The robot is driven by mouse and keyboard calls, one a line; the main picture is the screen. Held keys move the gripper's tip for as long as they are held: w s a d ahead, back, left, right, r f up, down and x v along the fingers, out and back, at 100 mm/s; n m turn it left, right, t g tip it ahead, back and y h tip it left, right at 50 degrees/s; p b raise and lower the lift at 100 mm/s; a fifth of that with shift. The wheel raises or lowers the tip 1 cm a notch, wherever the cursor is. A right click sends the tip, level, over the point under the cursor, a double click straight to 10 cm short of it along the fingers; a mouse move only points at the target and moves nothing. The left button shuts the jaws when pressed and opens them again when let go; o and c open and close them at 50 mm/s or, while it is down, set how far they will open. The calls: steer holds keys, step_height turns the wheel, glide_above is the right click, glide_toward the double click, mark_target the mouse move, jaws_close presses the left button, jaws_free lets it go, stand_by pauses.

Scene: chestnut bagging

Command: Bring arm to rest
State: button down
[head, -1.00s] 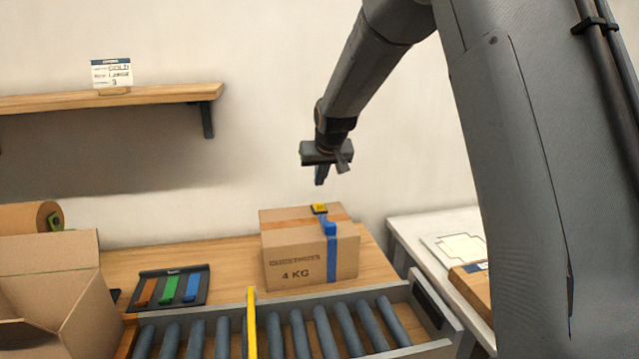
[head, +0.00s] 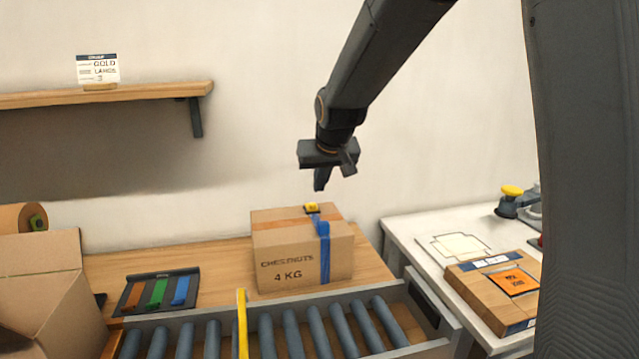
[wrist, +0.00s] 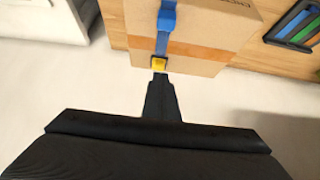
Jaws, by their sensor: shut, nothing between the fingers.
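My gripper (head: 321,184) hangs in the air above and behind the cardboard box, fingers pointing down, shut and empty. It also shows in the wrist view (wrist: 159,82), its closed fingers in front of the box's yellow tag in the picture. The box (head: 285,262) is closed and stands on the wooden bench, printed "CHESTNUTS 4 KG". A blue strap (head: 324,255) runs down it, and a yellow tag (head: 312,208) sits at its top back edge. In the wrist view the box (wrist: 208,30) is at the top, with the blue strap (wrist: 165,25) across it.
A roller conveyor (head: 290,325) with a yellow bar (head: 242,320) runs in front. An open carton (head: 45,290) stands left, beside a strap tray (head: 135,300). A white table (head: 405,232) at right holds a flat carton (head: 480,285). A shelf (head: 110,95) hangs upper left.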

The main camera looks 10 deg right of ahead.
steer(key=s+d+f+g, duration=0.2)
steer(key=s+f, duration=0.3)
steer(key=s, duration=0.5)
steer(key=s+d+f+g, duration=0.2)
steer(key=s+f, duration=0.3)
steer(key=s, duration=0.5)
steer(key=s+d+f+m+g, duration=0.1)
steer(key=s+f, duration=0.4)
steer(key=s, duration=0.5)
steer(key=shift+s+d+f+g+h, duration=0.3)
steer(key=shift+s+d+g, duration=0.1)
steer(key=shift+d+g, duration=0.3)
steer(key=shift+s+f, duration=0.1)
steer(key=shift+s, duration=0.25)
